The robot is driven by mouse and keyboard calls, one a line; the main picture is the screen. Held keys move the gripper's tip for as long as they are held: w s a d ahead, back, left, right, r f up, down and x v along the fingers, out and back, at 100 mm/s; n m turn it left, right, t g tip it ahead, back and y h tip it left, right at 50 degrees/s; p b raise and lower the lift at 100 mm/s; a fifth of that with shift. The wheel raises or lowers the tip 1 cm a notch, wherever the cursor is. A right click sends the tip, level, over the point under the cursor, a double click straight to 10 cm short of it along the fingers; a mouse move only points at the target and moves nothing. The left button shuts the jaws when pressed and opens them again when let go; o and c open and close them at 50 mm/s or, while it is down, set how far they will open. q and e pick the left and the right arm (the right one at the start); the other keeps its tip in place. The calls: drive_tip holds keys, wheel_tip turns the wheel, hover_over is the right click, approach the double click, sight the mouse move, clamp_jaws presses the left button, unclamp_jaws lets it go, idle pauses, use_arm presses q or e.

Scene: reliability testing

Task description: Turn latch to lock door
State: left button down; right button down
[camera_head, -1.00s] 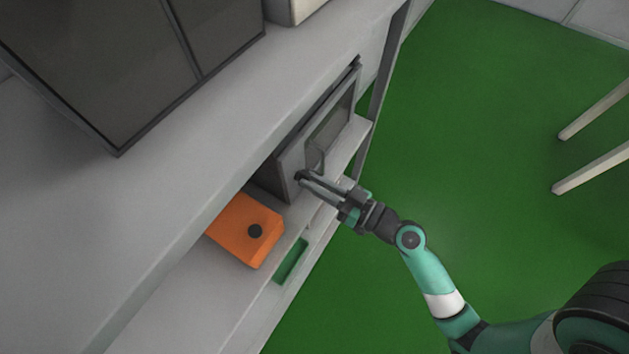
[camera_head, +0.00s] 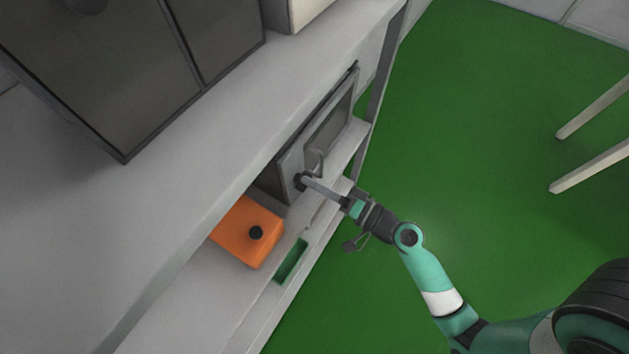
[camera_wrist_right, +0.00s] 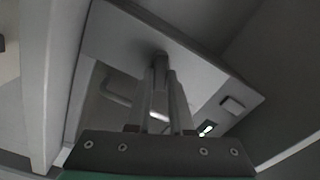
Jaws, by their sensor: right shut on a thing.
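The grey door (camera_head: 291,166) is on the front of a box-like unit on the shelf and has a dark window. It looks closed. A bent handle (camera_head: 317,161) stands out from it, and the handle also shows in the right wrist view (camera_wrist_right: 113,94). The small dark latch (camera_head: 299,181) is at the door's near lower corner. My right gripper (camera_head: 307,182) is shut on the latch. In the right wrist view the latch (camera_wrist_right: 160,57) sits between the fingertips, which partly hide it. My left gripper is not in view.
An orange box (camera_head: 240,236) with a black knob stands on the shelf left of the door. A green tray (camera_head: 292,261) is set in the shelf's front edge. The grey countertop (camera_head: 215,130) overhangs the shelf. Green floor (camera_head: 480,120) lies open to the right.

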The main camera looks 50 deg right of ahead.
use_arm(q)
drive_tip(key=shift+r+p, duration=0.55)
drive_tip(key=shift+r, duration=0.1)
use_arm(e)
drive_tip(key=m, duration=0.4)
drive_tip(key=shift+f+m, duration=0.1)
drive_tip(key=shift+m, duration=0.3)
drive_tip(key=c, duration=0.8)
unclamp_jaws()
